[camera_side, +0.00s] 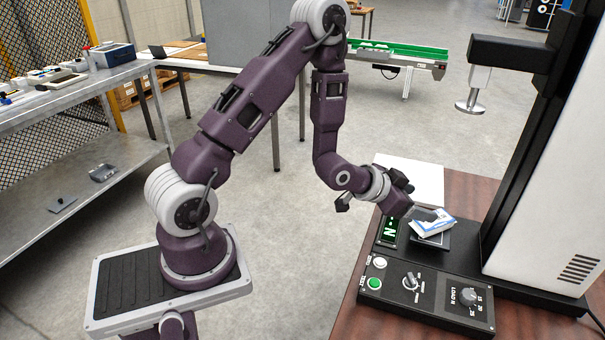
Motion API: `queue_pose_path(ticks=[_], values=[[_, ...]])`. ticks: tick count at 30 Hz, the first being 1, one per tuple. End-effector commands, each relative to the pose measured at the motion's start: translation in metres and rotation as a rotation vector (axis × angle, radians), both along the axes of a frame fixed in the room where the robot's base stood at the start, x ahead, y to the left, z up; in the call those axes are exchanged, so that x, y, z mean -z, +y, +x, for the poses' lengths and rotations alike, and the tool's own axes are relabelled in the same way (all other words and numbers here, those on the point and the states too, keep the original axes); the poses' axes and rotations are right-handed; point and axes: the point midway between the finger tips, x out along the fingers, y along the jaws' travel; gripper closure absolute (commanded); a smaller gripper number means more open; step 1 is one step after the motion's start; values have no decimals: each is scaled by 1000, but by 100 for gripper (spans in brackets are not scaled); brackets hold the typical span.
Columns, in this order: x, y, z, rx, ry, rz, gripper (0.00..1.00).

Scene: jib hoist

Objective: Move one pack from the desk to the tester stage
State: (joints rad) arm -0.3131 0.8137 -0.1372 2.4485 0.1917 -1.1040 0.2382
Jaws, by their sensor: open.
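A white and blue pack (432,222) lies on the dark square plate of the tester stage (436,241), and looks slightly tilted. My gripper (409,207) is open, low over the desk at the left edge of the pack. Whether a finger touches the pack I cannot tell. The brown desk (345,320) carries the tester, and no other pack shows on its visible part.
The tester's round metal press foot (472,106) hangs from a black arm above and right of the stage. A control panel (428,290) with buttons and a knob stands in front. A white sheet (418,176) lies behind my gripper.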

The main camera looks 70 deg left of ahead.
Motion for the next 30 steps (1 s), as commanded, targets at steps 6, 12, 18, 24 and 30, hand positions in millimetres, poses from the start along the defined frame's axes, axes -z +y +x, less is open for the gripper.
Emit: queue_pose_path(ticks=[6, 12, 18, 24, 30], values=[[-113, -12, -61, -25, 196, 83, 28], [-181, -29, -195, -102, 378, 28, 28], [-192, -42, -294, -118, 497, -45, 28], [-191, -44, -311, -119, 525, -58, 28], [-191, -44, -311, -118, 524, -55, 28]])
